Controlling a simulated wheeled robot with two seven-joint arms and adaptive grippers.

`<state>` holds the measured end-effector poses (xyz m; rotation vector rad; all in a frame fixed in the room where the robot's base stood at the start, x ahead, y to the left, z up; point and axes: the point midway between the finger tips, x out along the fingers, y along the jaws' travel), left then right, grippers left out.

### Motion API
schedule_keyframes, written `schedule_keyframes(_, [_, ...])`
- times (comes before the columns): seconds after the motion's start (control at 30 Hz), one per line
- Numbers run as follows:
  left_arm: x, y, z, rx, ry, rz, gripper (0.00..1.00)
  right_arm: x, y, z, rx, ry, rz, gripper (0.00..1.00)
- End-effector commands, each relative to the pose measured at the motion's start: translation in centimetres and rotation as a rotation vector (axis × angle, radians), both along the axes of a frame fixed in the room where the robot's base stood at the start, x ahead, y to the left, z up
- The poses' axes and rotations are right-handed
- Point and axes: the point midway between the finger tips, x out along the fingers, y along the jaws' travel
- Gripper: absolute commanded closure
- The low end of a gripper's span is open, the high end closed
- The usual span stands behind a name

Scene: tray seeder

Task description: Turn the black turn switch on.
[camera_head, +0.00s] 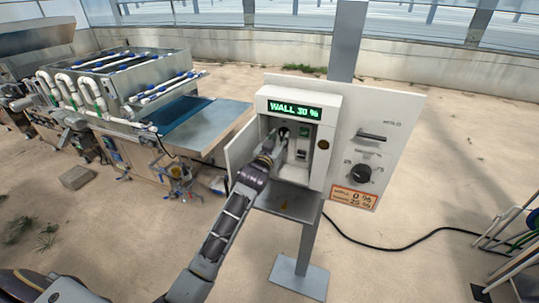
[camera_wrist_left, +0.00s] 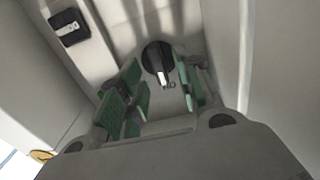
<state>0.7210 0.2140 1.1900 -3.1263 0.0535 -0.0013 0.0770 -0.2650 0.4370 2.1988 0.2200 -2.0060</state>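The black turn switch (camera_wrist_left: 153,55) is a round black knob with a white pointer, seen in the left wrist view on the pale back wall of a recess. In the head view the recess is in the white control box (camera_head: 331,110), under a green display (camera_head: 295,109) reading "WALL 30 %"; the switch there is mostly covered by my gripper. My left gripper (camera_head: 281,146) reaches into the recess. In the left wrist view its green-padded fingers (camera_wrist_left: 160,84) are apart, with the knob between and just beyond their tips; I cannot tell if they touch it. My right gripper is not in view.
A black rocker-like switch (camera_wrist_left: 70,27) is up and left in the wrist view. Right of the box, a white panel (camera_head: 395,130) carries a handle (camera_head: 372,136), a black dial (camera_head: 360,174) and an orange label (camera_head: 353,197). The recess walls are close around the gripper.

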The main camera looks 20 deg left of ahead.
Motion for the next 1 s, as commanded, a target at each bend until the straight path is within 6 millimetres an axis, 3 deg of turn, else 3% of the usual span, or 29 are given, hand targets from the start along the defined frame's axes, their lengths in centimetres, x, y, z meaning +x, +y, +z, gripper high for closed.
schedule_keyframes(1.0, [-9.1, 0.3, -0.1, 0.001, 0.002, 0.0, 0.66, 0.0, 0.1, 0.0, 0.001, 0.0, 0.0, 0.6])
